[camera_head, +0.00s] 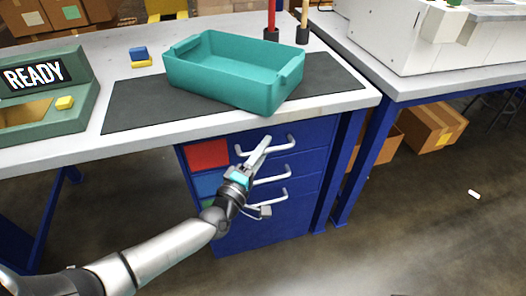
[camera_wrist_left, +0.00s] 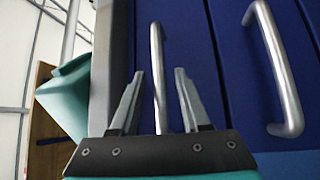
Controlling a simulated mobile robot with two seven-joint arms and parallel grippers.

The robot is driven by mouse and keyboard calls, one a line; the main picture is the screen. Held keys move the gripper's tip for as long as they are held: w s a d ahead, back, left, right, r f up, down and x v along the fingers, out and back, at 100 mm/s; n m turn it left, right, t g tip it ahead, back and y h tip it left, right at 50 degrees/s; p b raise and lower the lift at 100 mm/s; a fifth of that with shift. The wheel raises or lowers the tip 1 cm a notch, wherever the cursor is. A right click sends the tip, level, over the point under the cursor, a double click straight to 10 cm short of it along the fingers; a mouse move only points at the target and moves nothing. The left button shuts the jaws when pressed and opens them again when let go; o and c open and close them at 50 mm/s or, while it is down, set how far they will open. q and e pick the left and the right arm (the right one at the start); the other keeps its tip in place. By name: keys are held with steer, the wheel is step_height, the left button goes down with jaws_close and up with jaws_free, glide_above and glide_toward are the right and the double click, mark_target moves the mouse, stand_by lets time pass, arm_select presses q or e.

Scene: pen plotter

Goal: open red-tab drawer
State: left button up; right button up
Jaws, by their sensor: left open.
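The red-tab drawer is the top one in the blue drawer unit under the table; its red tab (camera_head: 207,154) shows at the left of its front. The drawer looks shut. Its pale bar handle (camera_head: 283,143) also shows in the left wrist view (camera_wrist_left: 157,70). My left gripper (camera_head: 263,142) is open at this handle. In the left wrist view the handle bar lies between the two spread fingers (camera_wrist_left: 158,95), with a gap on each side. Whether the bar is fully between the fingertips in depth is hard to tell. My right gripper is not in view.
Below are a blue-tab drawer (camera_head: 205,184) and a lower drawer, with handles (camera_head: 272,178) close under my gripper. A teal bin (camera_head: 215,90) stands on the dark mat (camera_head: 130,105) above, near the table's front edge.

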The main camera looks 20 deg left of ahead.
arm_select(q)
jaws_close()
stand_by(0.3)
stand_by(1.1)
